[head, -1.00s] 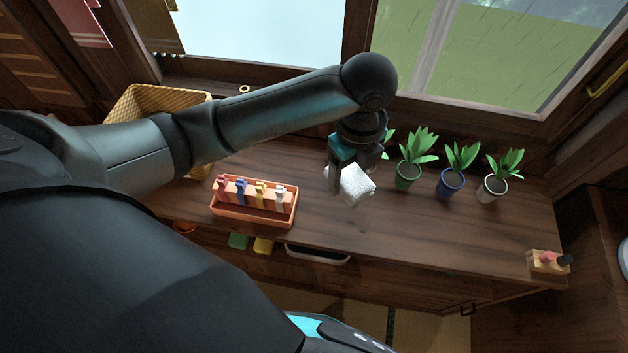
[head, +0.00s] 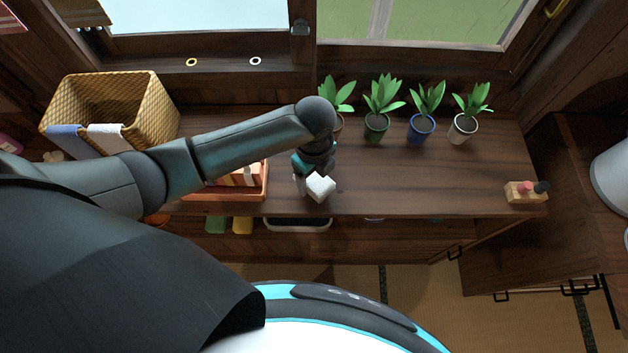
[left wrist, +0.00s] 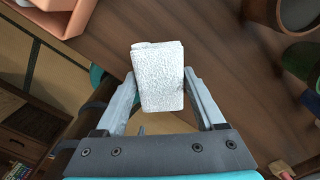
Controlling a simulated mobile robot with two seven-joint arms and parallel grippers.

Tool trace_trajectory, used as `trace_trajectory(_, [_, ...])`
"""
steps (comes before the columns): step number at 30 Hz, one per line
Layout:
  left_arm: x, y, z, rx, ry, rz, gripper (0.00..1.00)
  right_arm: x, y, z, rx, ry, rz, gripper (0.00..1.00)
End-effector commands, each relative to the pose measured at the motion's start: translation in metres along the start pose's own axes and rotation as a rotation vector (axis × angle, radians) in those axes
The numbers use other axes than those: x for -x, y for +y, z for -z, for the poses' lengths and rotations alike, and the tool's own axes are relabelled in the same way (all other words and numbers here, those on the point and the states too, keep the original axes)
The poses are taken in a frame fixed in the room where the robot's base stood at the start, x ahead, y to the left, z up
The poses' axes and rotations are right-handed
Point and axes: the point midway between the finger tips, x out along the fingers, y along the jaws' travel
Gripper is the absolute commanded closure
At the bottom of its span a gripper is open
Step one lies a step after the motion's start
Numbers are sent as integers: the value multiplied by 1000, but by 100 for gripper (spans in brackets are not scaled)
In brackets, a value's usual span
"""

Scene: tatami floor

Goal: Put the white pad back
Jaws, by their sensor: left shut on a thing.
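The white pad (head: 319,188) is a small textured block. It is held over the wooden counter, close to its front edge, in the head view. My left gripper (head: 311,182) is shut on it. In the left wrist view the white pad (left wrist: 158,77) sits between the two fingers, with the counter behind it. On the shelf below the counter front, a green pad (head: 215,225) and a yellow pad (head: 242,225) show, with a pale-rimmed tray (head: 298,226) to their right. The tray's inside is mostly hidden. My right gripper is not in view.
An orange tray (head: 235,195) with pegs stands left of the gripper, partly behind my arm. Several potted plants (head: 421,129) line the back. A wicker basket (head: 150,105) is at back left, a small wooden holder (head: 525,193) at right. The counter's right middle is clear.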

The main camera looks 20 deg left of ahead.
Motion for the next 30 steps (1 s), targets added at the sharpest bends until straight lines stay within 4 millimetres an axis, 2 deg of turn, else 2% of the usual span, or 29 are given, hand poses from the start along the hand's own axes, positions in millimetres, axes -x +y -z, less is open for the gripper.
trace_trajectory(1, [-11, 0, 1, 0, 1, -1, 81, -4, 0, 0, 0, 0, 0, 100])
trace_trajectory(5, [-23, 0, 0, 1, 0, 0, 81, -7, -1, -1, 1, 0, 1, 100])
trace_trajectory(17, [-27, 0, 0, 0, 0, 1, 81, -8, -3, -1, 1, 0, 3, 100])
trace_trajectory(18, [-26, 0, 0, 0, 0, 1, 25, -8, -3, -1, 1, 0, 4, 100])
trace_trajectory(25, [-26, 0, 0, 0, 0, 1, 0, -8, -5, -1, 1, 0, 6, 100])
trace_trajectory(30, [-26, 0, 0, 0, 0, 1, 0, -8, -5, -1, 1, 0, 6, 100])
